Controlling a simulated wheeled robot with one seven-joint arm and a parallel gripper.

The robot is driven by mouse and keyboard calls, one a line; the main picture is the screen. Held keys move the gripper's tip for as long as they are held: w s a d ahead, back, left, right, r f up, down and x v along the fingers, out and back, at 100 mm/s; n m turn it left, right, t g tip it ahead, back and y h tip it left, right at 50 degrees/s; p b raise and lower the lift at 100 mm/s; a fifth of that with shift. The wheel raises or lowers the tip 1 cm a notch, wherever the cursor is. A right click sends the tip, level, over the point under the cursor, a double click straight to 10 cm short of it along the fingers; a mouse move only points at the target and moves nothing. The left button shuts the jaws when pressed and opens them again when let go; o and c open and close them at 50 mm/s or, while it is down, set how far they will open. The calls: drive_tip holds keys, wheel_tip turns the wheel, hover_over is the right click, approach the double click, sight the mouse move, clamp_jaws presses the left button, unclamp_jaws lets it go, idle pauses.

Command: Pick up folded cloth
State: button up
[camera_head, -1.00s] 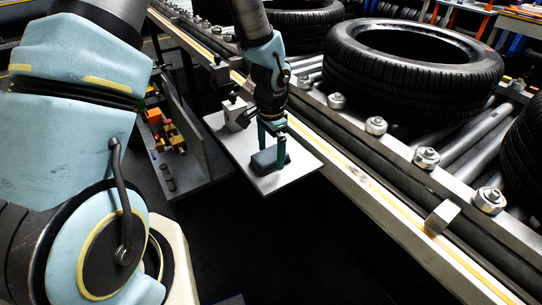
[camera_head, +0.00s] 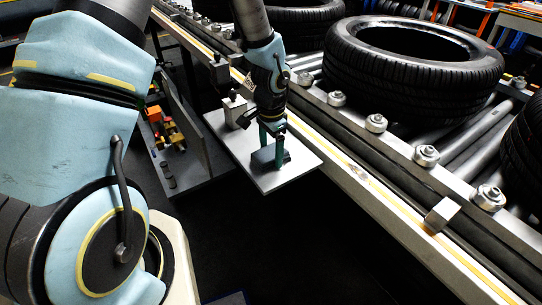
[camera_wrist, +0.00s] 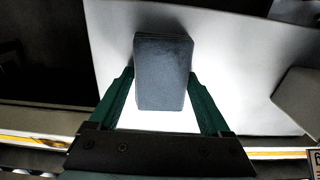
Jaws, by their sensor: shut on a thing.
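The folded cloth (camera_head: 264,158) is a small dark blue-grey block over a light square plate (camera_head: 290,176) beside the conveyor. In the wrist view the cloth (camera_wrist: 163,72) sits upright in the picture between the green fingers. My gripper (camera_head: 272,148) points down at the cloth, with its green fingers on either side of it. In the wrist view my gripper (camera_wrist: 162,95) is shut on the cloth. The plate (camera_wrist: 115,50) shows bright behind it. I cannot tell whether the cloth still touches the plate.
A metal block (camera_head: 235,110) stands on the plate's far left corner. The roller conveyor (camera_head: 400,185) with large tyres (camera_head: 412,62) runs along the right. A grey shelf with coloured parts (camera_head: 170,135) is at left. The dark floor in front of the plate looks clear.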

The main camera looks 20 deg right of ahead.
sight(271, 152)
drive_tip(key=shift+r, duration=0.1)
wheel_tip(271, 152, up, 10)
drive_tip(key=b, duration=0.1)
idle(0.4)
